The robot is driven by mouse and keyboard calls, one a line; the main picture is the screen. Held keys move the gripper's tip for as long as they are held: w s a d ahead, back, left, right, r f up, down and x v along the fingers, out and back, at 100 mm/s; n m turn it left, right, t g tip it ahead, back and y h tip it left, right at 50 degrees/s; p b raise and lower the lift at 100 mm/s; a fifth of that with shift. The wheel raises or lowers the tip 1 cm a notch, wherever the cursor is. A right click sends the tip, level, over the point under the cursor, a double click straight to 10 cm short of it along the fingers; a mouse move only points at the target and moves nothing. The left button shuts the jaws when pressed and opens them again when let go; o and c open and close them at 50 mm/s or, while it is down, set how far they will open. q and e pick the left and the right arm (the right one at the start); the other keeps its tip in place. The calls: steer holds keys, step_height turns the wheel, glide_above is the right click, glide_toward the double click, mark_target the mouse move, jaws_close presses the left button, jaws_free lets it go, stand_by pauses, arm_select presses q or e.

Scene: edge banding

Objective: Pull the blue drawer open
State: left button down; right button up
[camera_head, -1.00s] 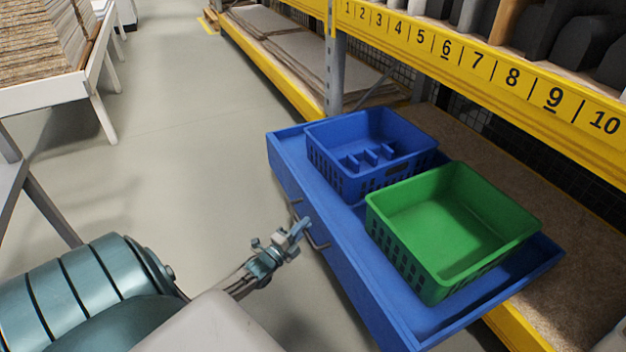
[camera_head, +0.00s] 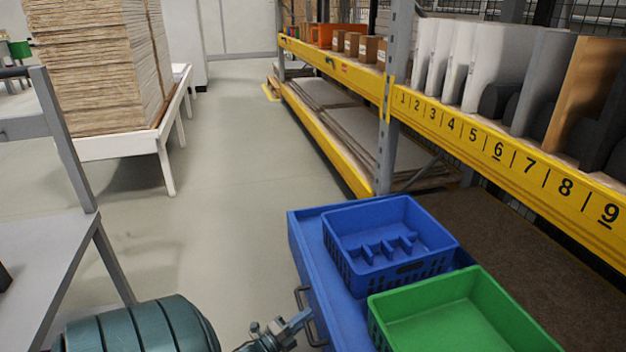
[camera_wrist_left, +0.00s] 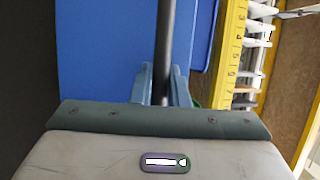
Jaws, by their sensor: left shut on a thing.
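The blue drawer (camera_head: 306,247) sticks out from the lower level of the yellow-edged rack, and its near end is cut off at the bottom of the head view. A dark bar handle (camera_head: 301,294) is on its front face. My left gripper (camera_head: 304,318) is at this handle. In the left wrist view the fingers of my left gripper (camera_wrist_left: 163,88) are closed around the dark handle bar (camera_wrist_left: 165,40), with the blue drawer front (camera_wrist_left: 110,50) behind it. My right gripper is not in view.
In the drawer sit a blue crate (camera_head: 390,240) with dividers and a green crate (camera_head: 455,320). A numbered rack beam (camera_head: 500,150) runs above. A grey table (camera_head: 50,265) and a board stack (camera_head: 95,65) stand at left. The aisle floor (camera_head: 230,190) between is clear.

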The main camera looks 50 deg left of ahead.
arm_select(q)
steer(key=shift+s, duration=0.15)
steer(key=c, duration=1.4)
jaws_free()
steer(key=s+f+p, duration=0.2)
steer(key=s, duration=0.8)
steer(key=shift+s, duration=0.3)
